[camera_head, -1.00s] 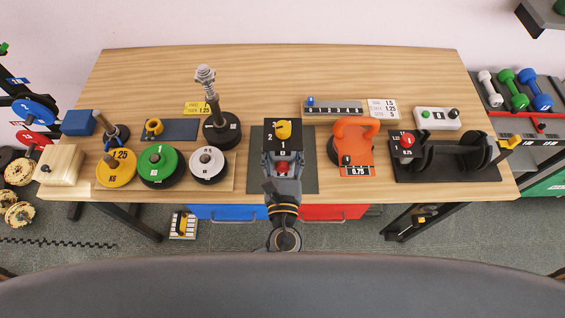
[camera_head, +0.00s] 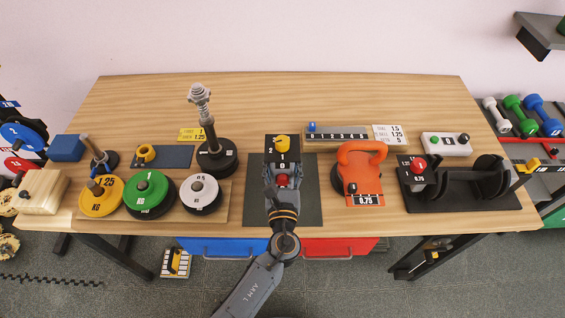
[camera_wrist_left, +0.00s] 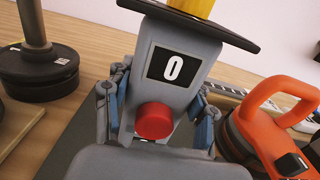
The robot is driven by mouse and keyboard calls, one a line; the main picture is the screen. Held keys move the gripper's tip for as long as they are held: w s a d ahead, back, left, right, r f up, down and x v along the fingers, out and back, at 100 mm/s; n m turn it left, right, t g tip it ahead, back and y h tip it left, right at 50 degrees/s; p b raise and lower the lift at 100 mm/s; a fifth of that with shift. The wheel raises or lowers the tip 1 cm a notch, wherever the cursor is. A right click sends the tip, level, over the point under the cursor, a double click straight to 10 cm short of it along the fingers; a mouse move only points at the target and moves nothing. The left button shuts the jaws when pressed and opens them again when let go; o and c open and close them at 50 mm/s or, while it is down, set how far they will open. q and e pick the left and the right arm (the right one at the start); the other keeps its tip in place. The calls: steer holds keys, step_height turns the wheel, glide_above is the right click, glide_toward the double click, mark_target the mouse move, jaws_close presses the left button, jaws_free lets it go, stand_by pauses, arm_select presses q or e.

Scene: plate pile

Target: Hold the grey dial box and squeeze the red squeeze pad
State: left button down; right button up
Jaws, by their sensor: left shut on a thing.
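The grey dial box (camera_wrist_left: 190,55) stands upright in the middle of the left wrist view. Its window reads 0, and a black plate with a yellow dial knob (camera_head: 282,143) is on top. The red squeeze pad (camera_wrist_left: 153,121) is a round red piece low on the box's near face; it also shows in the head view (camera_head: 283,180). My left gripper (camera_wrist_left: 157,112) is shut on the box, one finger on each side, with the red pad between them. Its lower body hides the foot of the box. My right gripper is not in view.
The box stands on a dark mat (camera_head: 308,212). To the right are an orange kettlebell (camera_head: 372,153) and a black dumbbell cradle (camera_head: 460,196). To the left are weight plates, including a green one (camera_head: 150,208), and a tall metal post (camera_head: 206,115). The table's back is clear.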

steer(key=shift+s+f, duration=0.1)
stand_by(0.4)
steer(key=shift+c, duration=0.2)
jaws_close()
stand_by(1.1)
